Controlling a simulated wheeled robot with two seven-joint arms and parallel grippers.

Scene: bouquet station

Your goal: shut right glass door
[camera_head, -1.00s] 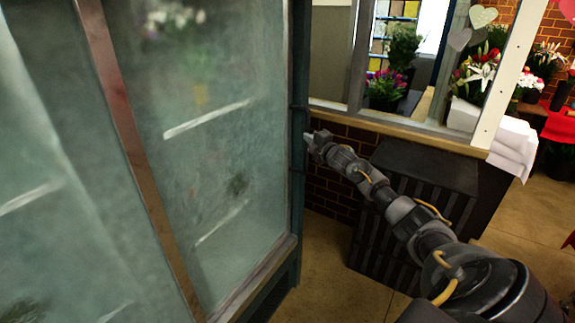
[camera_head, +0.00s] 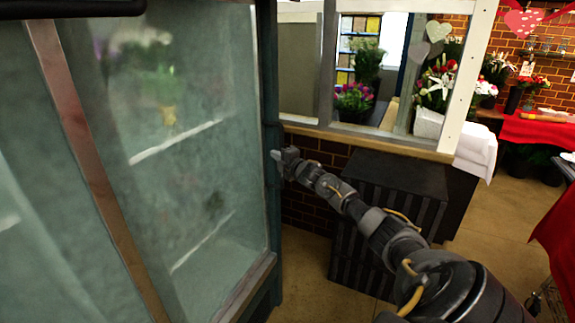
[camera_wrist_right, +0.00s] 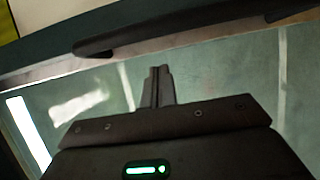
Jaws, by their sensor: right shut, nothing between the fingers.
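The right glass door (camera_head: 195,185) is a large frosted pane on the left of the head view, in a dark teal cabinet. A brown strip (camera_head: 85,150) runs down its left side. It looks in line with the cabinet front, but I cannot tell whether it is fully shut. My right gripper (camera_head: 275,156) is at the cabinet's right edge, its closed tips close to the dark frame; contact is unclear. In the right wrist view the gripper (camera_wrist_right: 159,72) is shut and empty before the glass (camera_wrist_right: 215,75). A dark handle-like bar (camera_wrist_right: 150,38) lies beyond the tips. My left gripper is out of view.
A black ribbed box (camera_head: 395,185) stands on the floor right of the cabinet, beneath my right forearm. Behind it are a brick wall and a framed window ledge (camera_head: 370,138) with flowers. A red-covered table (camera_head: 535,130) is at the right. Floor shows between cabinet and box.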

